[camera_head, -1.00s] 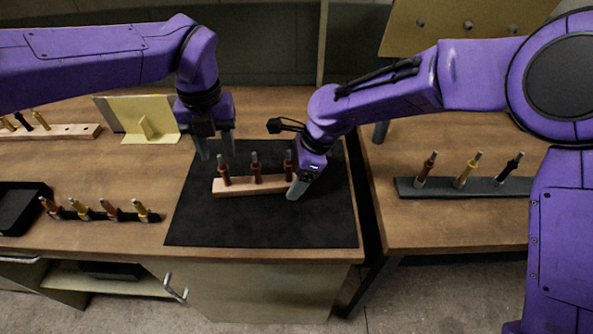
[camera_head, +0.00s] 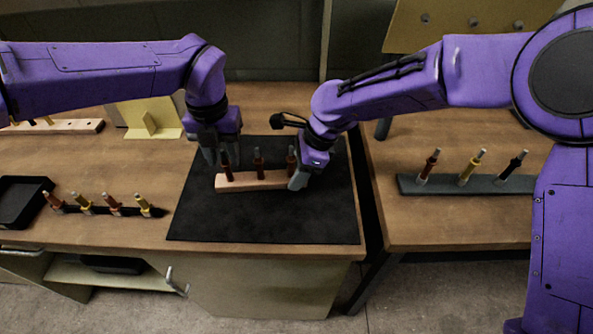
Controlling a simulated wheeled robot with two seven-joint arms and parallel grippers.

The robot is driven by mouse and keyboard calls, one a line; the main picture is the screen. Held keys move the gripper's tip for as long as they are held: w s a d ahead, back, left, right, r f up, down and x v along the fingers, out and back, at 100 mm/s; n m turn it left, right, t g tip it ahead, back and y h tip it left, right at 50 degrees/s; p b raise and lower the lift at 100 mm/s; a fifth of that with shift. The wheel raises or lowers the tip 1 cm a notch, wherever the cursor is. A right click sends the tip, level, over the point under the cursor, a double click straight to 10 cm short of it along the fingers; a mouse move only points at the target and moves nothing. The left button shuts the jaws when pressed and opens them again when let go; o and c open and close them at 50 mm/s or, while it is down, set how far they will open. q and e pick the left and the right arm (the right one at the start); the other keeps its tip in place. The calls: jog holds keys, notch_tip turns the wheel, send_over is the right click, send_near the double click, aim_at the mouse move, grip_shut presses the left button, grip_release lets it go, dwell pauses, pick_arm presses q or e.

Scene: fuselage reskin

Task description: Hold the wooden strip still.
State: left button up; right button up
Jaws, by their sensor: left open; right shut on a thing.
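The wooden strip (camera_head: 262,182) lies on the black mat (camera_head: 262,223) and carries several upright reddish-brown pegs (camera_head: 259,164) with grey tips. My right gripper (camera_head: 297,182) is shut on the right end of the strip. My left gripper (camera_head: 223,160) is open just above the left end of the strip, at the leftmost peg (camera_head: 227,173). It hides part of that peg, and I cannot tell whether the fingers touch it.
A dark strip with several pegs (camera_head: 112,209) and a black tray (camera_head: 22,202) are at left. A yellow bracket (camera_head: 150,125) stands behind. On the right table, a dark rack (camera_head: 446,187) holds 3 pegs. A gap separates the tables. The mat's front is clear.

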pick_arm(q)
jog(key=shift+f, duration=1.4)
grip_shut()
jog(key=shift+r, duration=0.45)
jog(key=shift+r, duration=2.1)
pick_arm(e)
jog(key=o, duration=1.2)
